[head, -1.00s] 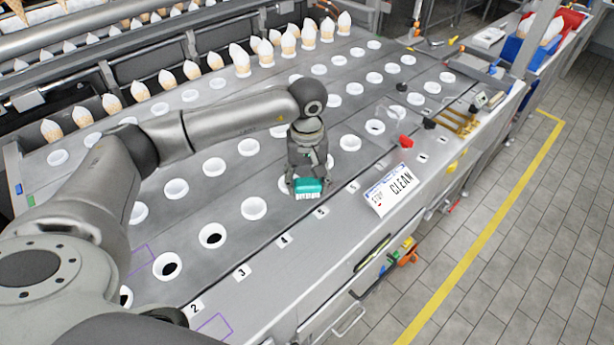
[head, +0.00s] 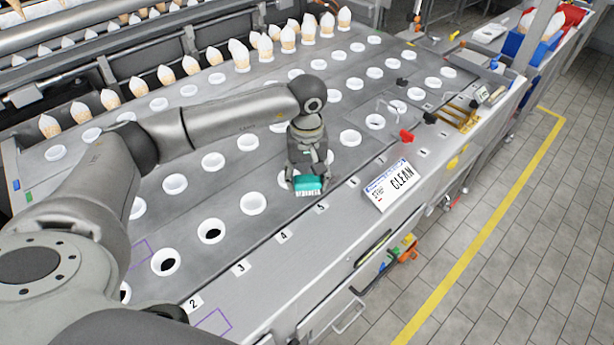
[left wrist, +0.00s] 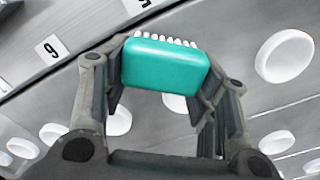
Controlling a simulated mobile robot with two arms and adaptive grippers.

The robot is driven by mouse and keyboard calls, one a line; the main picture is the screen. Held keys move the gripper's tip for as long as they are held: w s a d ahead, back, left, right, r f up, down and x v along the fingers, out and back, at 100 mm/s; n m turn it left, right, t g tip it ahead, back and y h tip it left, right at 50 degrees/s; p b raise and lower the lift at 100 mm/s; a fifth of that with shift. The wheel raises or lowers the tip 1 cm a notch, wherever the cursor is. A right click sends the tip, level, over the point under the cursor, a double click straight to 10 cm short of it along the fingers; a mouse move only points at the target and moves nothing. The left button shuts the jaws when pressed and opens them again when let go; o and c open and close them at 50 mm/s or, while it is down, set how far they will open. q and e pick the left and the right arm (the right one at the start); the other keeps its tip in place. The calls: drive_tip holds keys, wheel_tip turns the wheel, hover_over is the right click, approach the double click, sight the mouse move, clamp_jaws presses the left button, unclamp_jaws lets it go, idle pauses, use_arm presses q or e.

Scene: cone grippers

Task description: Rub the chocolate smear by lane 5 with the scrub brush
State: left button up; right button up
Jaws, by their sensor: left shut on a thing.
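My left gripper (head: 306,182) is shut on the teal scrub brush (head: 309,185), which has white bristles. In the head view the brush is low at the metal deck, up and left of the lane 5 label (head: 322,207). In the left wrist view the brush (left wrist: 165,65) sits between the two fingers, its bristles along the far edge. I cannot tell whether the bristles touch the deck. No chocolate smear shows in either view; the brush and gripper hide the deck under them. My right gripper is not in view.
White cup holders, such as one (head: 253,203) left of the brush, stand in rows on the deck. A CLEAN sign (head: 390,186) stands at the deck's right edge. Cones (head: 241,55) line the back rows. Bare deck lies along the numbered labels.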

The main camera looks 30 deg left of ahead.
sight(338, 168)
use_arm(q)
drive_tip(key=shift+f, duration=0.25)
drive_tip(key=shift+w+d+b, duration=0.2)
drive_tip(key=shift+w+b, duration=0.25)
drive_tip(key=shift+w, duration=0.05)
drive_tip(key=shift+w+d+b, duration=0.15)
drive_tip(key=shift+w+b, duration=0.25)
drive_tip(key=shift+w, duration=0.05)
drive_tip(key=shift+w+d+r+b, duration=0.1)
drive_tip(key=shift+w+d+b, duration=0.1)
drive_tip(key=shift+w, duration=0.2)
drive_tip(key=shift+w+d+b, duration=0.1)
drive_tip(key=shift+w+b, duration=0.05)
drive_tip(key=shift+w, duration=0.25)
drive_tip(key=shift+w+d+b, duration=0.3)
drive_tip(key=shift+w+b, duration=0.45)
drive_tip(key=shift+w, duration=0.1)
drive_tip(key=shift+w+d+b, duration=0.25)
drive_tip(key=shift+w+b, duration=0.1)
drive_tip(key=shift+w, duration=0.5)
drive_tip(key=shift+w+d+f+b, duration=0.2)
drive_tip(key=shift+w+b, duration=0.2)
drive_tip(key=shift+w, duration=0.1)
drive_tip(key=shift+w+d+b, duration=0.35)
drive_tip(key=shift+w+b, duration=0.15)
drive_tip(key=shift+w, duration=0.45)
